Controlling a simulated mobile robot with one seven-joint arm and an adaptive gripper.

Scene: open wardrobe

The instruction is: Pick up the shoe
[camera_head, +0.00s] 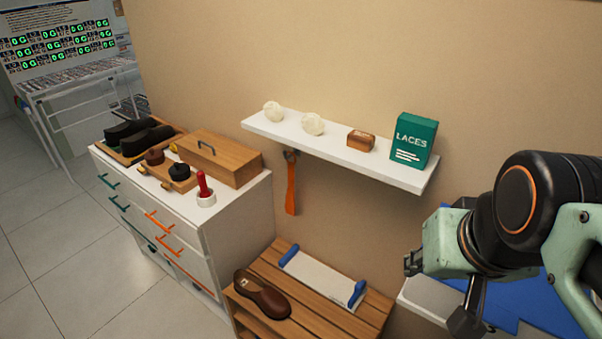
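A single brown shoe (262,295) lies on the slatted wooden bench (328,321), near its left front side, with its opening facing up. A pair of black shoes (138,136) sits in a wooden tray at the back left of the white drawer cabinet. My gripper (412,263) is at the right, to the right of the bench and well apart from the brown shoe. Its fingers point left and look empty, but they are too small and edge-on to tell how far they are open.
A white board with blue handles (322,278) lies behind the brown shoe on the bench. The cabinet (238,222) stands left of it, bearing a wooden box (222,160). A white wall shelf (340,153) and a hanging orange strap (291,188) are above the bench. Floor at left is clear.

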